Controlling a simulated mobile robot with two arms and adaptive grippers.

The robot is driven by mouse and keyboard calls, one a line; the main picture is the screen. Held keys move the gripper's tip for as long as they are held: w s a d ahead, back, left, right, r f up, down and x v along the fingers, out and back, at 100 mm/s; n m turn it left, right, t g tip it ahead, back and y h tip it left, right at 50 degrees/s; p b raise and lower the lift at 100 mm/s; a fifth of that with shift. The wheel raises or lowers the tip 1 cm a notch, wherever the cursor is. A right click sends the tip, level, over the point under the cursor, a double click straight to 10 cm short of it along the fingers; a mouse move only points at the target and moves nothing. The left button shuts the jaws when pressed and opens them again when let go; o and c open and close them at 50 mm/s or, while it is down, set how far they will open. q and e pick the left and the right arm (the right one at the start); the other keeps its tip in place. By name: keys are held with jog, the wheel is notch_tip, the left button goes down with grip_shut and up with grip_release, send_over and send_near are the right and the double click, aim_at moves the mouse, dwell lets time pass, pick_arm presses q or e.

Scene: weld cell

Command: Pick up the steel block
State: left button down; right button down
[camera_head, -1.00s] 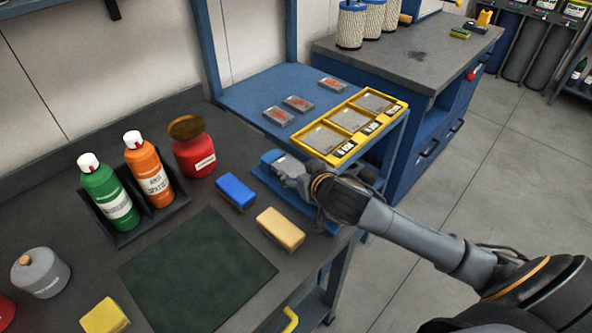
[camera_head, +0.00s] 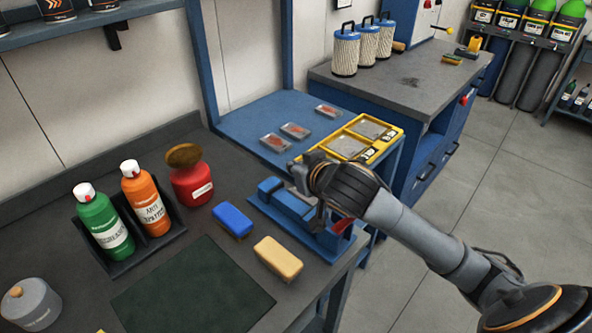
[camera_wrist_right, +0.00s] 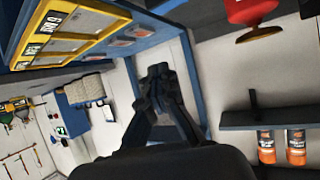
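I cannot make out a separate steel block in either view. A blue vise (camera_head: 287,207) sits at the right end of the dark bench, partly hidden by my right arm. My right gripper (camera_head: 302,168) is above and behind the vise, in front of the yellow tray (camera_head: 398,133). In the wrist view its dark fingers (camera_wrist_right: 160,78) converge with the tips close together, and I see nothing clearly held between them. My left gripper is not in view.
A blue block (camera_head: 232,219), a tan block (camera_head: 278,258) and a red can (camera_head: 192,187) stand left of the vise. Green (camera_head: 103,226) and orange (camera_head: 147,201) bottles sit in a rack. A dark mat (camera_head: 195,290) lies clear in front.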

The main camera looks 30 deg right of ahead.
jog(key=shift+c, duration=2.1)
grip_release()
